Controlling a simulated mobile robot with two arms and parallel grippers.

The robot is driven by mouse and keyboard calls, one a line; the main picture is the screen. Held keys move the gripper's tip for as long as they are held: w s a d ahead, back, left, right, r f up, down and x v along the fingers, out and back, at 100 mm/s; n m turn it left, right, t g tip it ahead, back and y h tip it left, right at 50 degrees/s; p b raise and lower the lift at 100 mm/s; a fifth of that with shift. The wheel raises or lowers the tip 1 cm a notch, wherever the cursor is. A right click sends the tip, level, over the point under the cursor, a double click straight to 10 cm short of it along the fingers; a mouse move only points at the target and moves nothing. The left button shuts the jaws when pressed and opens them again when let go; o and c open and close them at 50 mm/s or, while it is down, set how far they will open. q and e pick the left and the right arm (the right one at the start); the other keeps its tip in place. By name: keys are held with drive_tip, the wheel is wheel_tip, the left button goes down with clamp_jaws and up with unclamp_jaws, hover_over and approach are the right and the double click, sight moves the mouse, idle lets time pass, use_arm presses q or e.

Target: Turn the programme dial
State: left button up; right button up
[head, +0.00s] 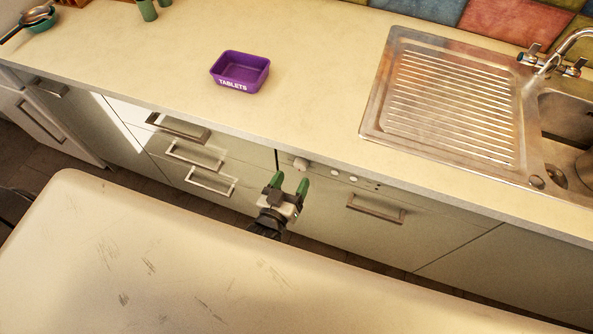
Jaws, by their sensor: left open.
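The programme dial (301,164) is a small pale round knob at the left end of the dishwasher's front panel (400,195), just under the counter edge. My left gripper (290,181) has green fingertips and is open, with nothing between them. It points up at the panel just below the dial; its right fingertip appears close under the knob. I cannot tell whether it touches. My right gripper is not in view.
Small buttons (344,175) and a bar handle (376,208) lie right of the dial. Drawers with handles (195,154) are to the left. On the counter stand a purple TABLETS tub (240,72) and a metal sink drainer (450,90).

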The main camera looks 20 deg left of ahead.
use_arm(q)
drive_tip(key=s, duration=0.6)
drive_tip(key=shift+s+a+b, duration=0.35)
drive_tip(key=shift+s+b, duration=0.05)
